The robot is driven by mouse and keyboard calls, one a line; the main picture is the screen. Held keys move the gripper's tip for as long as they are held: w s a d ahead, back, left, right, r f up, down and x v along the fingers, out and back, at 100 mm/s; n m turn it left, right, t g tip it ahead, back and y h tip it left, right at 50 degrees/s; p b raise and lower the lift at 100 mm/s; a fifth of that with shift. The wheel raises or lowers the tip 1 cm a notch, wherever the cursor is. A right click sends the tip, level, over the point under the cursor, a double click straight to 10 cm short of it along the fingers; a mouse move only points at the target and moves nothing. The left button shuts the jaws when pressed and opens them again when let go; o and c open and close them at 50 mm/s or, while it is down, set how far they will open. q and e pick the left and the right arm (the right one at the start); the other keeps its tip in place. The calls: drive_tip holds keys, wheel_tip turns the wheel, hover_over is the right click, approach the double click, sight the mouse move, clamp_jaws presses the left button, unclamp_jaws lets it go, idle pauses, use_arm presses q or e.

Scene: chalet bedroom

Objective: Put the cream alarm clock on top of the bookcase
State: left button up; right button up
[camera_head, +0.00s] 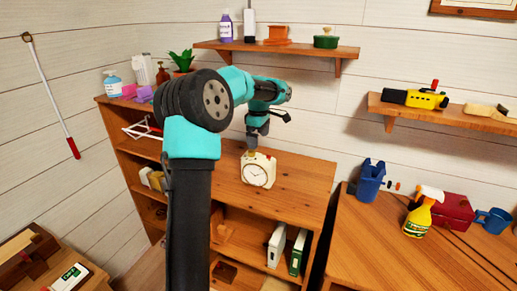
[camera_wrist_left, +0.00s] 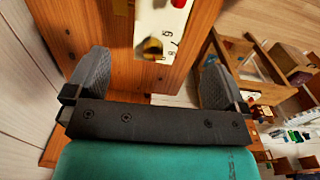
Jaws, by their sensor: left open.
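The cream alarm clock (camera_head: 258,170) stands upright on the wooden top of the bookcase (camera_head: 301,186), with its round white dial facing me. My left gripper (camera_head: 257,138) is just above and behind the clock in the head view. In the left wrist view my left gripper (camera_wrist_left: 152,75) is open, with its two grey fingers apart and nothing between them. Part of the clock (camera_wrist_left: 160,22) shows beyond the fingers at the top of that view, apart from them, on the bookcase top (camera_wrist_left: 90,25). My right gripper is not in view.
A wall shelf (camera_head: 290,49) with a purple bottle and a green pot hangs above the bookcase. Bottles and a plant (camera_head: 182,60) stand at the left end. A desk (camera_head: 375,250) with a spray bottle (camera_head: 420,212) is at right. The bookcase top right of the clock is clear.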

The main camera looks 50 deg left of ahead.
use_arm(q)
drive_tip(key=shift+r, duration=0.75)
drive_tip(key=shift+r, duration=0.1)
